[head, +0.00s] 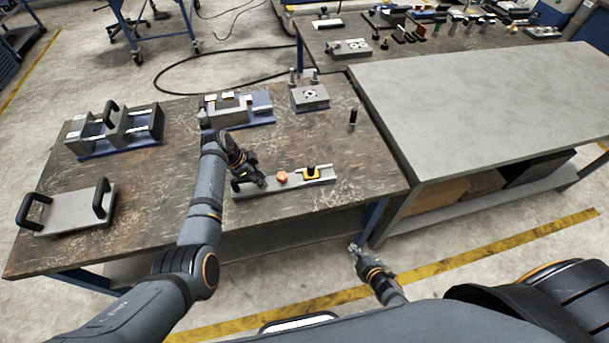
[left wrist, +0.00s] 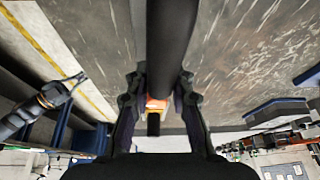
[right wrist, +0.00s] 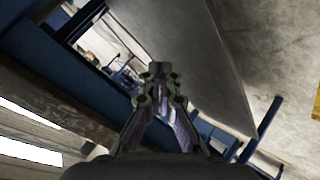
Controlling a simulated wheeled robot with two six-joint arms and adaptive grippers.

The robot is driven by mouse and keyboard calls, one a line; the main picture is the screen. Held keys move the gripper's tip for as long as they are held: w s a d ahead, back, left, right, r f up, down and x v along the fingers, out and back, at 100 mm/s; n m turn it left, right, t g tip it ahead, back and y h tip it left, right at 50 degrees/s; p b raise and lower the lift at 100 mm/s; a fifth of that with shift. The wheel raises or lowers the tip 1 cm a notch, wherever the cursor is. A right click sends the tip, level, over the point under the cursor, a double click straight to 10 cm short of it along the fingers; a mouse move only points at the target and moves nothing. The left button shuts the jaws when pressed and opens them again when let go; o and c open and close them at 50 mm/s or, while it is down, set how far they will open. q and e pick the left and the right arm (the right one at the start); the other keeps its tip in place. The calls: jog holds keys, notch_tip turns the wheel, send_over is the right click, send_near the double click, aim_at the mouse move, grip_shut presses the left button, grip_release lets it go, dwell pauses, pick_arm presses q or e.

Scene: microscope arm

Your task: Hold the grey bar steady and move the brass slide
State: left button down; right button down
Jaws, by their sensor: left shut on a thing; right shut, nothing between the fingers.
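The grey bar (head: 268,190) lies near the front edge of the brown table. The brass slide (head: 312,178), yellow with a black knob, sits on the bar toward its right end. A red-orange round knob (head: 282,177) stands left of it. My left gripper (head: 250,178) is at the bar's left end, shut on what looks like its black handle (left wrist: 172,40); the fingers hide most of the grip. In the left wrist view an orange part (left wrist: 157,103) shows beyond the handle. My right gripper (head: 356,249) is shut and empty, in front of the table and away from the bar.
A handled grey block (head: 75,212) and blue-based fixtures (head: 120,138) stand at the left and back. A small black cylinder (head: 353,116) stands behind the bar. A bare grey bench (head: 480,100) adjoins on the right. The table right of the bar is clear.

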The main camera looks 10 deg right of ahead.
pick_arm(q)
jog(key=shift+r, duration=0.1)
pick_arm(e)
jog(key=w+a+r+n+t+y, duration=0.2)
jog(key=w+a+r+n, duration=0.15)
jog(key=r, duration=0.35)
jog(key=n+t+y, duration=0.3)
jog(key=n+y, duration=0.3)
jog(key=n, duration=0.3)
send_near(311, 171)
jog(key=a, duration=0.1)
jog(key=s+a, duration=0.1)
jog(key=a, duration=0.1)
jog(key=s+a, duration=0.1)
jog(key=a, duration=0.1)
jog(key=shift+s, duration=0.25)
jog(key=x, duration=1)
jog(key=shift+w+a, duration=0.15)
jog(key=shift+w, duration=0.05)
pick_arm(q)
jog(key=shift+w, duration=0.1)
pick_arm(e)
jog(key=d, duration=0.3)
jog(key=shift+w, duration=0.15)
pick_arm(q)
jog(key=shift+d, duration=0.1)
pick_arm(e)
jog(key=shift+d, duration=0.65)
jog(key=shift+w, duration=0.1)
